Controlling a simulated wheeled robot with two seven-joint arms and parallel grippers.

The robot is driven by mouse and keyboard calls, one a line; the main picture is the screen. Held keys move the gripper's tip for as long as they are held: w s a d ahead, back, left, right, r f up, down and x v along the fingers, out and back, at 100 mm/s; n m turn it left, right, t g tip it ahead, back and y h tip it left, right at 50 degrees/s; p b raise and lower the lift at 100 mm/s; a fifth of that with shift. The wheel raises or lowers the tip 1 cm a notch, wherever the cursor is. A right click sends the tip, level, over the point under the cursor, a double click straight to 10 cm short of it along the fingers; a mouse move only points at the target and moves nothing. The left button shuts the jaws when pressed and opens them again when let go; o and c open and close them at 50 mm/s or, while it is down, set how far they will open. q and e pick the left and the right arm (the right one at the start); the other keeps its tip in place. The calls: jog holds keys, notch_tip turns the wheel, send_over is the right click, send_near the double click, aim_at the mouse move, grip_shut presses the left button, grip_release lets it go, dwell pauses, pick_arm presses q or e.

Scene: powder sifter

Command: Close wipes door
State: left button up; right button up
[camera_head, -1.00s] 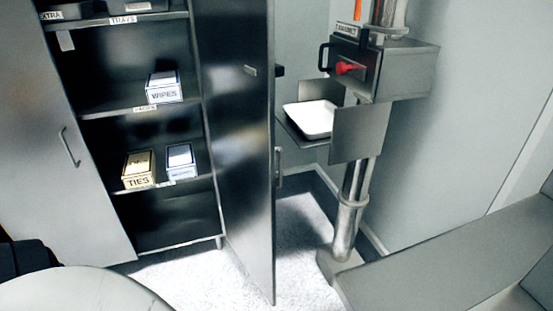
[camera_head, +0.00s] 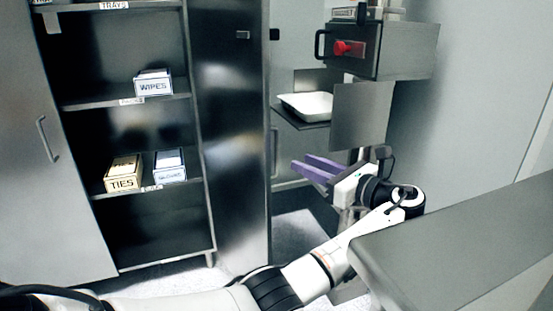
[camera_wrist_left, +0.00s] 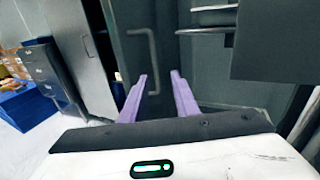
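The wipes cabinet's right door (camera_head: 235,130) stands swung open, seen nearly edge-on. Its handle (camera_head: 273,152) is on the outer side, and a bar handle also shows in the left wrist view (camera_wrist_left: 152,48). My left gripper (camera_head: 299,163) has purple fingers spread apart, with nothing between them. It is right of the door and points toward the handle side, with a visible gap to it. In the left wrist view the open fingers (camera_wrist_left: 159,76) point at the panel with the handle. The wipes box (camera_head: 153,83) sits on the middle shelf. My right gripper is not in view.
The cabinet's left door (camera_head: 25,140) is open too. Ties (camera_head: 122,175) and another box (camera_head: 169,166) stand on a lower shelf. A sifter unit (camera_head: 385,50) with a white tray (camera_head: 308,104) is above my left gripper. A grey counter (camera_head: 460,250) lies at right.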

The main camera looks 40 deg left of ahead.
pick_arm(q)
jog(key=shift+g, duration=0.3)
jog(key=a, duration=0.3)
jog(key=a+r+b, duration=0.1)
jog(key=a, duration=0.3)
jog(key=a+r+b, duration=0.1)
jog(key=a, duration=0.2)
jog(key=shift+s+a, duration=0.1)
jog(key=shift+a, duration=0.1)
jog(key=shift+c, duration=0.4)
grip_shut()
